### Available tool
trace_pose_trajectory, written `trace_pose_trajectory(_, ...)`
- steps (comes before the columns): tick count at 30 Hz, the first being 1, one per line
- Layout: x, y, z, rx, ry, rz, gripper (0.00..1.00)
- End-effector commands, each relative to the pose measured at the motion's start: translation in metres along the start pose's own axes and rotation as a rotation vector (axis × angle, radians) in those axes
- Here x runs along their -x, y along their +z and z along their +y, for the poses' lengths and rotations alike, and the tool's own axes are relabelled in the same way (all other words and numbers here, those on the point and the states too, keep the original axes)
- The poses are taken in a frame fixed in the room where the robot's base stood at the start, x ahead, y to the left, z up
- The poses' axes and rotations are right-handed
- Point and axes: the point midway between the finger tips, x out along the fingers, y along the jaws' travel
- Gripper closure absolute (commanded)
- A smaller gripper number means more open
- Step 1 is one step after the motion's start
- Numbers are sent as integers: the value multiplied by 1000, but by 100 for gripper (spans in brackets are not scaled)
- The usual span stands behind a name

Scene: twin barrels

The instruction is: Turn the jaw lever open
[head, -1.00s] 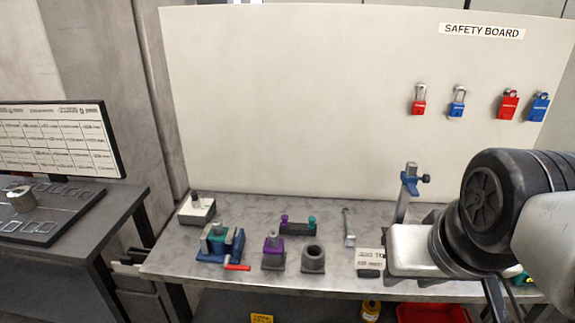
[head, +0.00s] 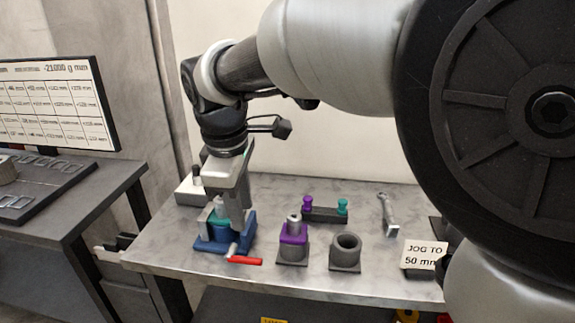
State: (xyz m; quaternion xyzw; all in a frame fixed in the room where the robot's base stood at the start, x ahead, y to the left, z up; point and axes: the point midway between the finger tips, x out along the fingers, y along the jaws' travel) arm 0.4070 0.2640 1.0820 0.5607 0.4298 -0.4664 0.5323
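The blue vise-like fixture (head: 208,245) stands at the left end of the metal bench in the head view. Its red-handled jaw lever (head: 243,260) sticks out low at the front, pointing right. A grey and teal part sits between the jaws. My gripper (head: 228,205) points down right over the fixture, its fingers at the top of the part there. The fingertips are small and partly hidden, so I cannot tell whether they hold anything.
On the metal bench (head: 175,255) a purple-collared holder (head: 293,240), a dark hollow cylinder (head: 345,252) and a rack with purple and teal knobs (head: 325,212) stand to the right. A sign reading "JOG TO 50 mm" (head: 425,254) is further right. A pale box (head: 188,190) is behind the fixture.

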Motion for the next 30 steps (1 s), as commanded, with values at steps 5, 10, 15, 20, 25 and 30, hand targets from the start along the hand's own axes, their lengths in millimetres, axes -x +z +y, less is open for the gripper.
trace_pose_trajectory(5,-32,1,-2,-3,-4,-3,67)
trace_pose_trajectory(10,-70,1,-2,-4,-4,-3,67)
trace_pose_trajectory(15,-107,2,-2,-6,-5,-3,67)
trace_pose_trajectory(20,-138,2,-2,-4,-4,-3,67)
trace_pose_trajectory(25,-159,1,-1,-6,-3,-1,67)
trace_pose_trajectory(30,-166,2,-1,-6,-2,0,67)
